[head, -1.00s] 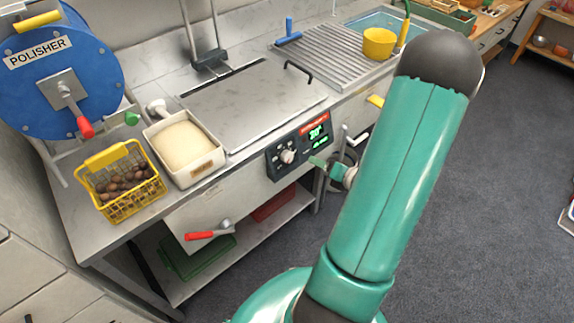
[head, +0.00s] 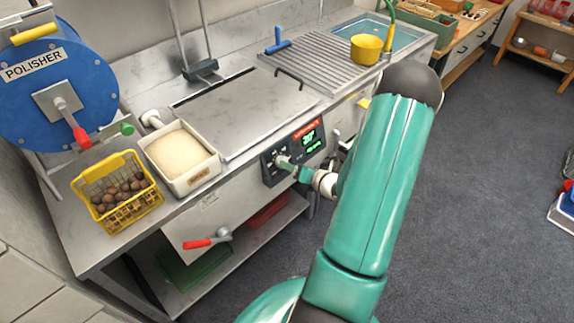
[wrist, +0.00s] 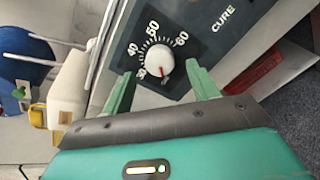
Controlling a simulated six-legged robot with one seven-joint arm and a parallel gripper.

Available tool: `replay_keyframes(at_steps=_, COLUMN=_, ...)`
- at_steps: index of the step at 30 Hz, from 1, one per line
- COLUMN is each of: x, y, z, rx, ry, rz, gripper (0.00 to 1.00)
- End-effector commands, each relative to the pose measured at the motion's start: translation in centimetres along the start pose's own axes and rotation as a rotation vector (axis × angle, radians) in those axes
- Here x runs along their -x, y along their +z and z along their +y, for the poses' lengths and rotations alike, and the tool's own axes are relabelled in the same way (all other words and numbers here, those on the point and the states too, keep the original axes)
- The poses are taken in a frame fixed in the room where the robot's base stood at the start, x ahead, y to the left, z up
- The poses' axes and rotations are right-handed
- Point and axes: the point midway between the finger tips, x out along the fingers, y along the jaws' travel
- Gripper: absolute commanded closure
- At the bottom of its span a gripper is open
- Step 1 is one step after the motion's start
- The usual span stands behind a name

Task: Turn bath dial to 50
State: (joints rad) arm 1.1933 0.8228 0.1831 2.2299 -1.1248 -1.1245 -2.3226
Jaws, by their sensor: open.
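The bath dial is a white knob (wrist: 158,57) on a dark panel, with scale numbers including 40, 50 and 60 around it. A red line shows on the lower part of the knob; which number it indicates is unclear. In the head view the control panel (head: 268,173) is on the front of the bath, and its green display (head: 309,138) seems to read 30. My gripper (wrist: 160,70) is open, with one green finger on each side of the knob. Contact with the knob is not clear. In the head view my gripper (head: 296,171) is at the dial and partly covers it.
The bath's flat metal lid (head: 245,115) is above the panel. A red-handled valve (head: 208,241) is lower left of it. A white tub (head: 200,176) and a yellow basket (head: 128,216) of chestnuts stand on the counter.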

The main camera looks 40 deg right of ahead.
Motion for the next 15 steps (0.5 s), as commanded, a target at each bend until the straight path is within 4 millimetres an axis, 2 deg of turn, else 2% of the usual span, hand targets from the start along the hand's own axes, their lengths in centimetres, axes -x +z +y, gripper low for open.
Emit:
replay_keyframes(at_steps=3, x=-1.8, y=-0.1, z=0.1, rx=0.001, ry=0.002, rz=0.001, gripper=0.41)
replay_keyframes(at_steps=6, x=-2.7, y=-0.1, z=0.1, rx=0.0, ry=-0.001, rz=0.001, gripper=0.41)
replay_keyframes(at_steps=15, x=-3.1, y=-0.2, z=0.2, rx=0.0, ry=-0.001, rz=0.0, gripper=0.41)
